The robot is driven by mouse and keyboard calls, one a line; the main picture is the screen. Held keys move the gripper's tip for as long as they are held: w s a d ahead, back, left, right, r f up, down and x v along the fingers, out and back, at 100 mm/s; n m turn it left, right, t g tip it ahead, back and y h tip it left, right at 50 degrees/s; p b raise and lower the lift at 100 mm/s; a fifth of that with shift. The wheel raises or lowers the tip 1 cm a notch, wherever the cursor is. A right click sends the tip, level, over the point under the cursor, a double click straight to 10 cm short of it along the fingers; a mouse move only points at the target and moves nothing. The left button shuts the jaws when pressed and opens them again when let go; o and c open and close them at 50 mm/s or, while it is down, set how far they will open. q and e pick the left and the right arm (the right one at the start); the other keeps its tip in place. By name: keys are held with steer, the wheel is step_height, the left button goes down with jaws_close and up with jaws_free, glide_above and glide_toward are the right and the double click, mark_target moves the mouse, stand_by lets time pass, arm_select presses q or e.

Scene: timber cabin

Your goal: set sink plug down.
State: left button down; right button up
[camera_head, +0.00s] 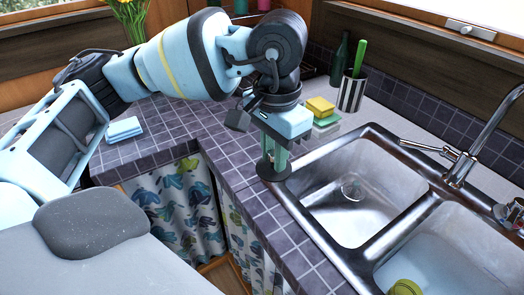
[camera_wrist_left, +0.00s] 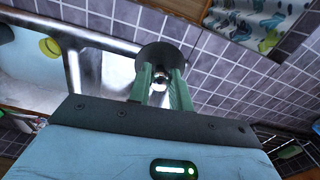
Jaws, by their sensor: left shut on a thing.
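The sink plug (camera_head: 274,174) is a dark round disc with a small shiny knob. It also shows in the left wrist view (camera_wrist_left: 160,54), beyond the fingertips. My left gripper (camera_head: 275,160) points down with its green fingers shut on the plug's knob, seen between the fingertips in the left wrist view (camera_wrist_left: 160,76). The plug is at the tiled counter (camera_head: 240,170), beside the left corner of the metal sink (camera_head: 372,135). I cannot tell whether its underside touches the tiles. My right gripper is not in view.
Yellow and green sponges (camera_head: 321,107) lie behind the gripper. A striped cup (camera_head: 352,92) and a dark green bottle (camera_head: 340,58) stand at the back. The tap (camera_head: 462,165) rises at the right. Tiles toward the front are clear.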

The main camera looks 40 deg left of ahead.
mark_target(263, 163)
arm_select(q)
steer(key=n, duration=0.2)
steer(key=a+f+n, duration=0.1)
steer(key=n, duration=0.3)
steer(key=shift+s+a+f, duration=0.1)
steer(key=shift+a+f, duration=0.15)
steer(key=n, duration=0.3)
steer(key=shift+a+f+n, duration=0.4)
steer(key=n, duration=0.1)
steer(key=a+n, duration=0.1)
steer(key=n, duration=0.1)
steer(key=shift+s+f+n, duration=0.15)
steer(key=shift+f+n, duration=0.15)
steer(key=shift+f, duration=0.1)
steer(key=w+a+f+n, duration=0.1)
steer(key=w+a+n, duration=0.2)
steer(key=w+n, duration=0.1)
steer(key=w+a+f+n, duration=0.1)
steer(key=w+a+n, duration=0.3)
steer(key=w, duration=0.1)
steer(key=w+a+f+n, duration=0.1)
steer(key=w+a+n, duration=0.2)
steer(key=w+n, duration=0.1)
steer(key=shift+w+a+f+n+p, duration=0.2)
steer(key=shift+f+n+p, duration=0.1)
steer(key=shift+f+p, duration=0.1)
steer(key=shift+w+f, duration=0.1)
steer(key=shift+f, duration=1.7)
steer(key=shift+f, duration=0.15)
